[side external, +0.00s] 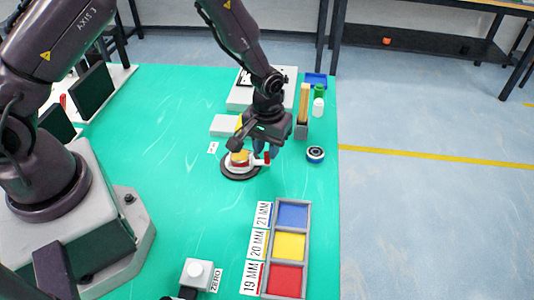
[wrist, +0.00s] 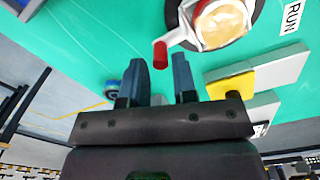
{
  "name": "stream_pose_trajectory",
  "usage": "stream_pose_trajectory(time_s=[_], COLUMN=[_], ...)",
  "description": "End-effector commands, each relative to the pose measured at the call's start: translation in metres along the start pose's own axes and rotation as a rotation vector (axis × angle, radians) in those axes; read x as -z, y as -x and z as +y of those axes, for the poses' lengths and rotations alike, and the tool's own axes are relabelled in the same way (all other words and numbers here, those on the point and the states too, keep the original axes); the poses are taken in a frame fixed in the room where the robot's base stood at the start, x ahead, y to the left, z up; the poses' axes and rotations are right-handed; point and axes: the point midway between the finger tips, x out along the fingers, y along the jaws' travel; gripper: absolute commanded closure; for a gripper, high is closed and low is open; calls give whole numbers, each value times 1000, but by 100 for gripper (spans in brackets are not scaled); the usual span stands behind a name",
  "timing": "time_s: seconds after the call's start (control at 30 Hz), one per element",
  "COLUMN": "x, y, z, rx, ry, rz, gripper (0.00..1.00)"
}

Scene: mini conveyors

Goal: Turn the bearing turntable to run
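The bearing turntable (side external: 238,174) is a dark round base with a white holder, a brass-coloured centre and a red-tipped handle (side external: 266,159) pointing right. In the wrist view the turntable (wrist: 205,38) is at the top, and the red handle tip (wrist: 160,55) appears in line with the gap between my fingers. The RUN label (wrist: 292,17) lies on the mat beside the turntable, on the side away from the handle; it is a small white card (side external: 213,148) in the side view. My gripper (side external: 265,151) is open, pointing down close by the handle. I cannot tell whether a finger touches it.
A loose bearing (side external: 315,154) lies right of the turntable. Behind are grey blocks (side external: 224,125), a wooden-topped post (side external: 303,105) and small bottles (side external: 318,107). A three-colour tray (side external: 277,204) and a ZERO button unit (side external: 197,272) are in front.

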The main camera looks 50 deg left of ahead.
Motion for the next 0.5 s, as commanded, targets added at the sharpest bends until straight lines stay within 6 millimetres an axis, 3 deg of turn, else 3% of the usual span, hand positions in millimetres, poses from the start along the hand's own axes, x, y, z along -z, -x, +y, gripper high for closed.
stream_pose_trajectory(time_s=[0.2, 0.5], x=[0, 0], y=[-23, -27], z=[0, 0], rx=[0, -1], ry=[0, 0], rz=[0, 1], gripper=[74, 74])
